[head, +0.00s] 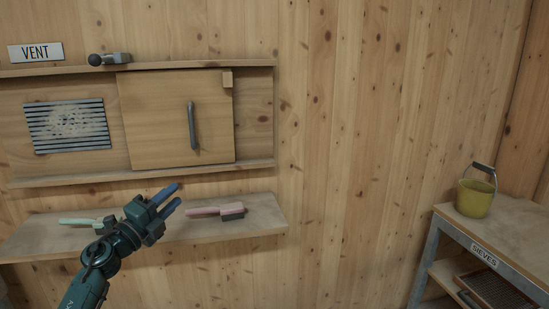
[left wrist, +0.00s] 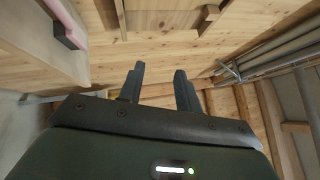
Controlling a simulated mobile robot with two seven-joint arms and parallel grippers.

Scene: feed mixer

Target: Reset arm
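My left gripper (head: 171,198) is raised in front of the wall shelf in the head view, its blue fingers pointing up and to the right. The two fingers are apart with nothing between them. In the left wrist view, the fingers (left wrist: 158,85) also stand apart and empty, with wooden boards beyond. My right gripper is in neither view.
A shelf (head: 263,222) holds a pink brush (head: 205,211) and a pale green brush (head: 80,221). Above are a sliding wooden panel (head: 160,120) with a dark handle, and a slatted vent (head: 67,126). A yellow bucket (head: 474,200) stands on the right bench (head: 510,238).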

